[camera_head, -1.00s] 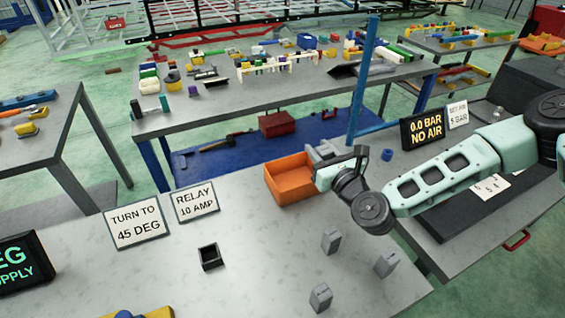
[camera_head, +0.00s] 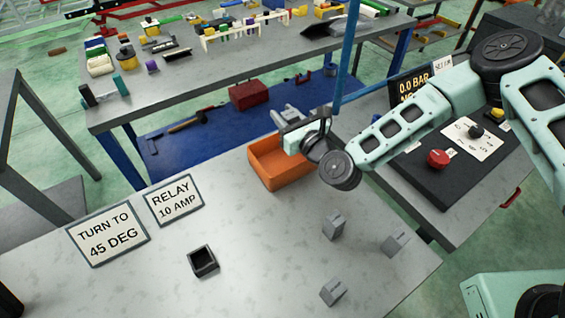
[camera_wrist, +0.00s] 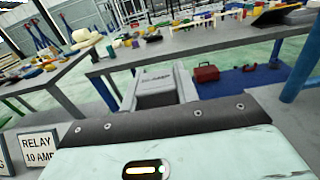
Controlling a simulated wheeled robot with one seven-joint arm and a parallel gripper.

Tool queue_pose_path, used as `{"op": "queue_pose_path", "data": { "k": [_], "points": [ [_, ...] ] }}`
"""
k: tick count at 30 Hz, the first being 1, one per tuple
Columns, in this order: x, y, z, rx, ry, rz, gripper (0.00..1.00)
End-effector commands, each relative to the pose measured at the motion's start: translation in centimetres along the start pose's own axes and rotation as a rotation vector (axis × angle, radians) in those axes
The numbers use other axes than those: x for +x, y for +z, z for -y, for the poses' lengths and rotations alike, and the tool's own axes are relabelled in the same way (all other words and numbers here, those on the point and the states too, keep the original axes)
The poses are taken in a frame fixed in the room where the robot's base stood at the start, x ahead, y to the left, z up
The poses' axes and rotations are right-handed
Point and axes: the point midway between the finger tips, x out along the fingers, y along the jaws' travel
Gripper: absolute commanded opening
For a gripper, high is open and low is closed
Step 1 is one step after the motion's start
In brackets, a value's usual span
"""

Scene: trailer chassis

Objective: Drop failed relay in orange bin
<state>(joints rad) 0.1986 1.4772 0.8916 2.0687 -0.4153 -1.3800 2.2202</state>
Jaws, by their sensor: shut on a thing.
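The orange bin (camera_head: 268,172) sits at the far edge of the grey table in the head view. My gripper (camera_head: 287,114) is above the back of the bin, pointing away from the camera. The bin does not show in the wrist view.
An empty black socket (camera_head: 203,261) and several grey relay-like blocks (camera_head: 333,226) are on the table. Signs reading "RELAY 10 AMP" (camera_head: 173,200) and "TURN TO 45 DEG" (camera_head: 107,233) stand at left. A panel with a red button (camera_head: 438,159) is at right.

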Motion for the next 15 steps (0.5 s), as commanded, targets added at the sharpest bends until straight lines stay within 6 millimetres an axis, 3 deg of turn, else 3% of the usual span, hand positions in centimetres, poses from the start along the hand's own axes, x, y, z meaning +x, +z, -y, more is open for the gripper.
{"op": "queue_pose_path", "data": {
  "k": [4,13,14,15],
  "points": [
    [0.02,-1.50,0.00,0.001,0.000,0.001,0.07],
    [0.02,-1.64,0.00,0.001,0.000,0.001,0.07],
    [0.02,-1.64,0.00,0.001,0.000,0.001,0.33],
    [0.01,-1.64,0.00,0.001,0.000,0.001,0.44]
  ]
}}
